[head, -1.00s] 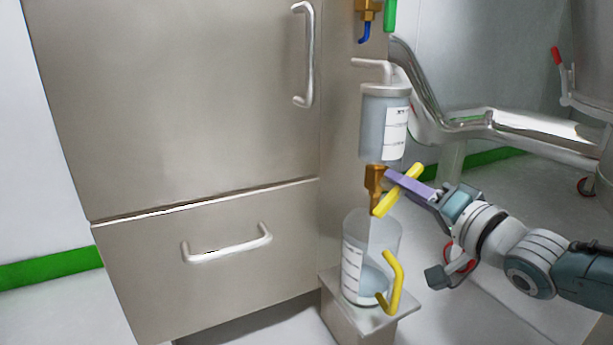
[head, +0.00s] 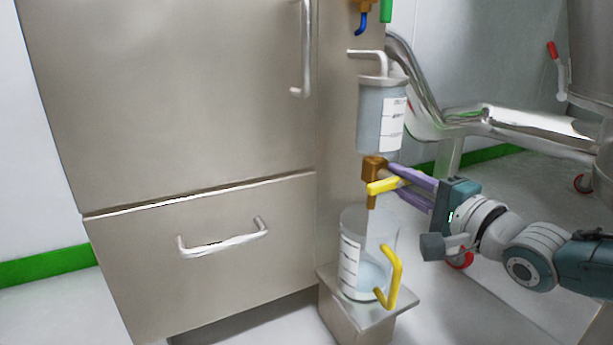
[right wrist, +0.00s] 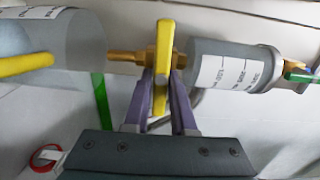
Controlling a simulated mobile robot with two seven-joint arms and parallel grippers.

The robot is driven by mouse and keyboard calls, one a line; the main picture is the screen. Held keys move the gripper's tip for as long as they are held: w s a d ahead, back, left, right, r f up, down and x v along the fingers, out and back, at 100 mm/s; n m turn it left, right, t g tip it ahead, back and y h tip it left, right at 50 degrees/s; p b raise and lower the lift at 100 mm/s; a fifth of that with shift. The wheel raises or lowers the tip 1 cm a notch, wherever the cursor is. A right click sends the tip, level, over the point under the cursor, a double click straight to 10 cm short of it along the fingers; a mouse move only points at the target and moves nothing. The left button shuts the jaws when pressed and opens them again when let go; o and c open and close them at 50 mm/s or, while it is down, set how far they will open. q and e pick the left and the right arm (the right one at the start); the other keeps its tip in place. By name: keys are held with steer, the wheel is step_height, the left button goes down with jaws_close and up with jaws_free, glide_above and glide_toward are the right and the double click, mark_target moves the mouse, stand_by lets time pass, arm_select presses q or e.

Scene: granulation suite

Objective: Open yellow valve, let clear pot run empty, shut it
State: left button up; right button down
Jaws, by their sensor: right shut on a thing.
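The clear pot (head: 378,122) with a white scale label hangs upright beside the steel cabinet; its liquid level is hard to tell. Under it is a brass valve (head: 374,168) with a yellow lever (head: 390,185), lying nearly level, crosswise to the spout. My right gripper (head: 400,180) has its purple fingers shut on the lever; the right wrist view shows the lever (right wrist: 164,45) between the fingers (right wrist: 165,88). Below stands a clear jug (head: 352,262) with a yellow handle and some liquid in it. Whether liquid is flowing is unclear. My left gripper is out of view.
The jug stands on a small steel stand (head: 345,318). The steel cabinet (head: 200,110) with its drawer handle (head: 225,238) fills the left. A bent steel pipe (head: 440,120) runs behind the pot. Another valve with a blue lever (head: 362,24) sits above.

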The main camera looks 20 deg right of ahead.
stand_by(0.5)
steer(key=c, duration=0.8)
jaws_free()
steer(key=shift+o, duration=0.2)
steer(key=shift+s, duration=0.2)
steer(key=s+p, duration=0.6)
steer(key=s, duration=0.3)
steer(key=shift+s+d, duration=0.25)
steer(key=shift+d, duration=0.1)
steer(key=shift+a, duration=0.1)
